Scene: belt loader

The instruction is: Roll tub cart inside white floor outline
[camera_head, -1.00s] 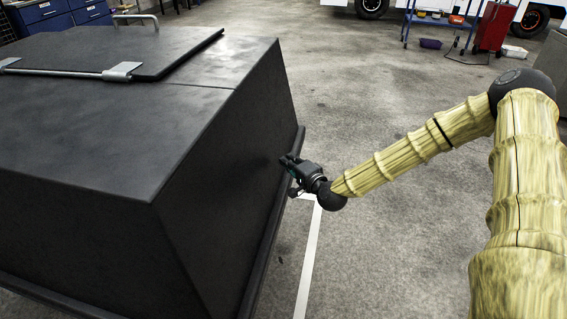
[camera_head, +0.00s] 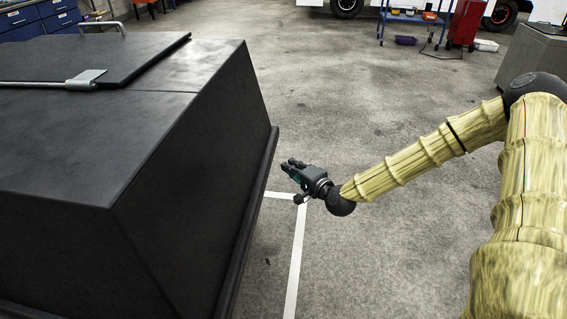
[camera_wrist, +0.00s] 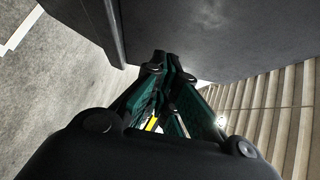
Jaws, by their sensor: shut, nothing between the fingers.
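The tub cart (camera_head: 185,165) is a large black box with a hinged lid, filling the left of the head view. Its side wall (camera_wrist: 215,35) shows at the top of the wrist view. The white floor outline (camera_head: 297,245) shows as a corner and one long line to the right of the cart; the rest is hidden behind the cart. A piece of white line (camera_wrist: 22,28) also shows in the wrist view. My gripper (camera_head: 288,166) is shut and empty, to the right of the cart, with a visible gap between them in the head view.
A grey block (camera_head: 535,60) stands at the right. A blue trolley (camera_head: 412,18) and a red cabinet (camera_head: 465,22) stand at the back. Blue drawers (camera_head: 60,18) are at the back left. The concrete floor in the middle is open.

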